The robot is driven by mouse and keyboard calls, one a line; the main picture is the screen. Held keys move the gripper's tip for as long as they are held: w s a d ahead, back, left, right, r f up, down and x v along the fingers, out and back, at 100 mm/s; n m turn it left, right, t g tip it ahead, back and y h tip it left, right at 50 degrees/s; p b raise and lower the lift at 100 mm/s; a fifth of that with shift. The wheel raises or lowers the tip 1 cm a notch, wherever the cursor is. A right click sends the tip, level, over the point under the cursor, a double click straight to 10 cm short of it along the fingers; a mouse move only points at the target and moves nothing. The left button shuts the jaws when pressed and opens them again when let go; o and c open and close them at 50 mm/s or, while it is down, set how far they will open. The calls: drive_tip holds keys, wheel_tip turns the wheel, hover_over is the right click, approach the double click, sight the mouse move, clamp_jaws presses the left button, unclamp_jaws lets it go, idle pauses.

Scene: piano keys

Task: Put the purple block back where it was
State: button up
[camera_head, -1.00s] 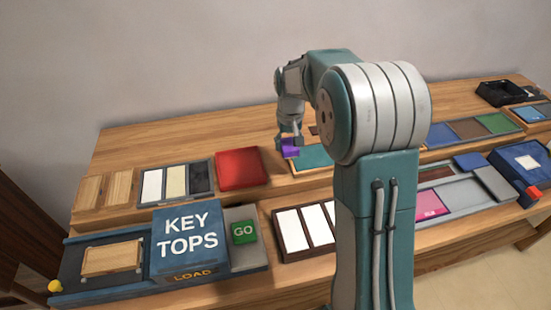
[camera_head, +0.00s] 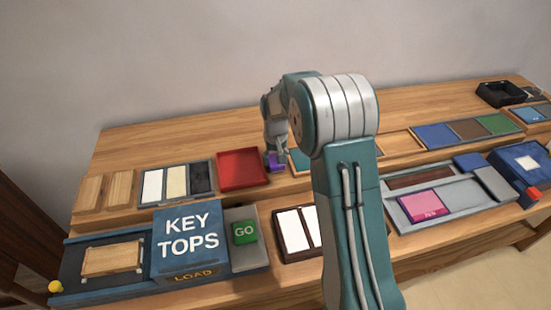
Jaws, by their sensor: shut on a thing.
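The purple block (camera_head: 276,161) is small and partly covered by my fingers. My gripper (camera_head: 274,153) is shut on it, just right of the red tray (camera_head: 242,169). I cannot tell whether the block touches the table or hangs slightly above it. A teal panel (camera_head: 297,161) shows just right of the block, mostly hidden behind my arm.
Left of the red tray is a rack of white, cream and black slabs (camera_head: 177,182). In front stand the blue KEY TOPS box (camera_head: 187,243) and the green GO button (camera_head: 244,232). Blue, brown and green panels (camera_head: 467,130) lie at right.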

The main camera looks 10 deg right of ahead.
drive_tip(key=o, duration=1.3)
drive_tip(key=shift+d, duration=0.1)
drive_tip(key=shift+c, duration=0.2)
wheel_tip(320, 180, up, 12)
drive_tip(key=s+r+t, duration=0.1)
drive_tip(key=s+r, duration=0.6)
drive_tip(key=s+r+t, duration=0.3)
drive_tip(key=s+t, duration=0.1)
drive_tip(key=s, duration=2.1)
drive_tip(key=shift+s+t, duration=0.15)
drive_tip(key=shift+t, duration=0.15)
